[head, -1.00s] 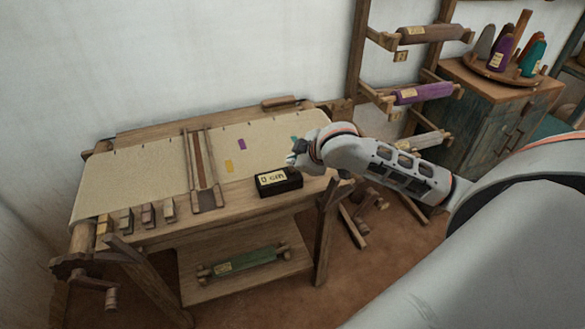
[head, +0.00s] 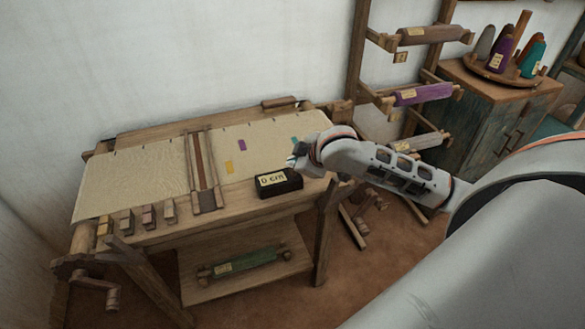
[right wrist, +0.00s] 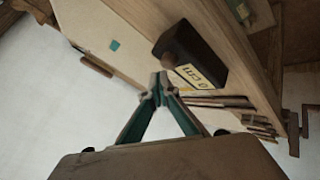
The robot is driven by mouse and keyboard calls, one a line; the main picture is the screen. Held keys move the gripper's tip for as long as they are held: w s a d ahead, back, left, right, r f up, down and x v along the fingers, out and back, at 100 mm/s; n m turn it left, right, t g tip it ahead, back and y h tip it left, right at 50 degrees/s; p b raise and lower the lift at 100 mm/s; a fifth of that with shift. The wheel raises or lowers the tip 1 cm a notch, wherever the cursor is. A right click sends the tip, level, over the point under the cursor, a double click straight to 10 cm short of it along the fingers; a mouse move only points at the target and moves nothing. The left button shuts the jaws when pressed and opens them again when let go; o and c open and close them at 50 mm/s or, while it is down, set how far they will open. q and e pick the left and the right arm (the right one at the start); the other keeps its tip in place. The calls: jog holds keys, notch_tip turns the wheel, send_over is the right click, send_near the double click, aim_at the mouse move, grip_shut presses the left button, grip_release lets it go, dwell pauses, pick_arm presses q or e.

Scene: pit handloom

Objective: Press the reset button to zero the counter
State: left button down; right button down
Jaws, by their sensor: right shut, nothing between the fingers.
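The counter (head: 279,182) is a black box with a cream label reading "0 cm", on the front right of the loom table. It also shows in the right wrist view (right wrist: 188,55), its label turned sideways. My right gripper (head: 293,162) is just behind and above the counter's right end in the head view. In the right wrist view its fingertips (right wrist: 161,82) meet, with nothing between them, and appear beside the counter. I cannot tell whether they touch it. My left gripper is not in view.
The loom table carries cream cloth (head: 130,180) with small coloured patches and a wooden beater (head: 203,170). Several small blocks (head: 150,216) line the front left edge. A rack with yarn rolls (head: 425,93) and a cabinet (head: 485,125) with cones stand at right.

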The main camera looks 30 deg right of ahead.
jog(key=shift+f, duration=0.2)
jog(key=shift+f, duration=0.6)
dwell(0.8)
dwell(0.3)
jog(key=shift+r, duration=1.05)
jog(key=shift+r, duration=2.5)
